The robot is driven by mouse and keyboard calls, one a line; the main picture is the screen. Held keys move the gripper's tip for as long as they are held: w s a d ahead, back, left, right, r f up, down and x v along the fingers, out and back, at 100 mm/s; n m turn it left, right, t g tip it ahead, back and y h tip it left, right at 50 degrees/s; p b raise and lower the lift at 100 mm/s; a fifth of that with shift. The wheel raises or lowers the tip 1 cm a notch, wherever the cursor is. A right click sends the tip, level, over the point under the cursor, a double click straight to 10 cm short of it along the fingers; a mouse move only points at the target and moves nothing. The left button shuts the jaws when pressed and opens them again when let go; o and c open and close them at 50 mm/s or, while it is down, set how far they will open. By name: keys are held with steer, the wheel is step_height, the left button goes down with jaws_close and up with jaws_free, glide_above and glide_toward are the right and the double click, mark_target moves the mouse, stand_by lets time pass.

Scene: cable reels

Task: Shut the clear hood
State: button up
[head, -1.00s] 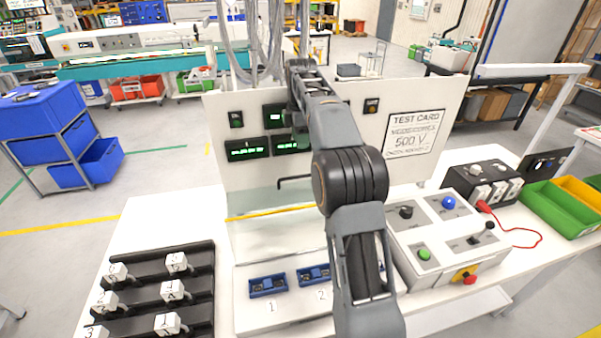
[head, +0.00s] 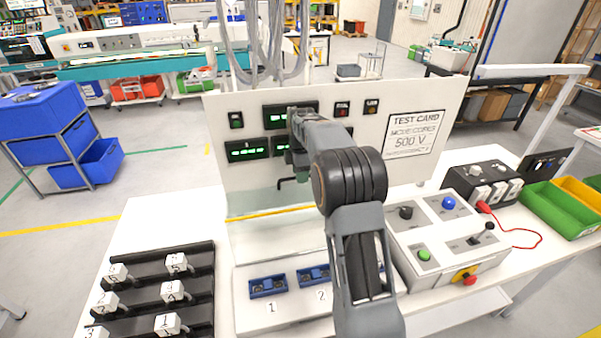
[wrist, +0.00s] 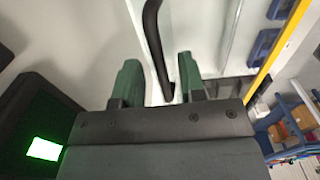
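The clear hood shows in the head view as a faint see-through sheet with a yellow edge (head: 272,212), in front of the upright panel and behind the blue sockets (head: 267,287). The sockets look uncovered. The hood's black handle (head: 287,182) sticks out beside my forearm; it also shows in the wrist view (wrist: 152,35). My gripper (wrist: 160,75) is open, its two green fingers on either side of the handle bar with a gap at each side. In the head view my gripper is mostly hidden by my own arm.
The white panel (head: 220,135) carries green displays and a test card (head: 415,132). A grey control box (head: 445,235) stands at the right, a black rack of numbered white blocks (head: 150,290) at the left. A red cable (head: 525,240) lies at the far right.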

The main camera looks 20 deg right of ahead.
steer(key=shift+c, duration=0.5)
jaws_close()
